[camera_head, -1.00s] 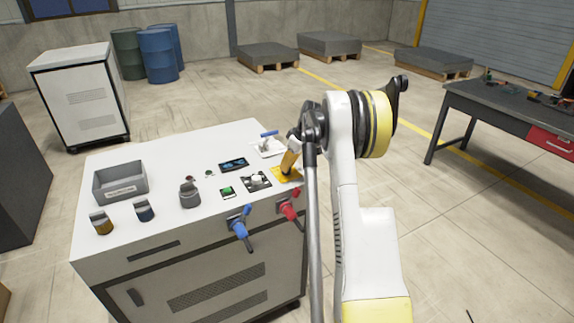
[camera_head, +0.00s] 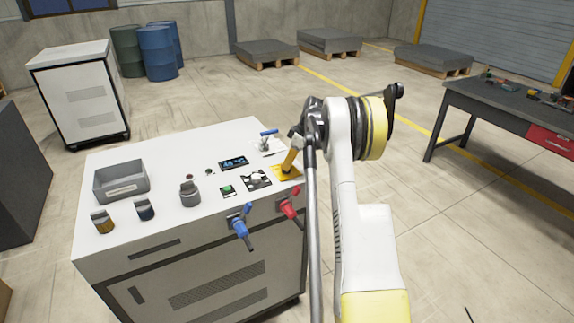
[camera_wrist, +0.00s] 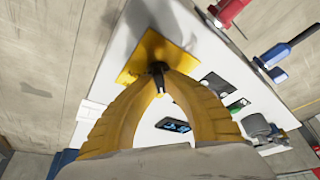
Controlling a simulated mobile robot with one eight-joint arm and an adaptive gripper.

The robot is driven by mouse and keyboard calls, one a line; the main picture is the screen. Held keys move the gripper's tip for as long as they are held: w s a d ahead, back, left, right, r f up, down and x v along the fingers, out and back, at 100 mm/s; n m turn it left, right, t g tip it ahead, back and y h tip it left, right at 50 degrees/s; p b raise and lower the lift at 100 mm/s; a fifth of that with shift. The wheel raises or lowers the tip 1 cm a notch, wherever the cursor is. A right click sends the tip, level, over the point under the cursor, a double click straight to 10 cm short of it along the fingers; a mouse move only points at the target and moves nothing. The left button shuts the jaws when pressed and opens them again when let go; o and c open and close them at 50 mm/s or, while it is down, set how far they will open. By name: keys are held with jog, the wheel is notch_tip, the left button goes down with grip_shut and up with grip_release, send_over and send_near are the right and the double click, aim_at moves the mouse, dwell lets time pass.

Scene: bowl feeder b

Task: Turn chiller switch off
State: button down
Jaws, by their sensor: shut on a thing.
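The chiller switch is a yellow plate (camera_wrist: 143,55) with a small black handle (camera_wrist: 157,69) on the white cabinet's top. The yellow plate also shows at the right edge of the top in the head view (camera_head: 284,174). My gripper (camera_wrist: 161,91) has its yellow fingertips closed together on the black handle. In the head view my gripper (camera_head: 289,164) reaches down to the plate, and the handle is hidden there. A dark display (camera_head: 233,163) left of the plate shows blue digits with a °C sign.
A grey bin (camera_head: 121,182) stands at the left. A workbench (camera_head: 495,103) stands right.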

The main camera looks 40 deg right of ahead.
jog(key=c, duration=1.5)
grip_release()
jog(key=shift+o, duration=0.2)
jog(key=v, duration=1.2)
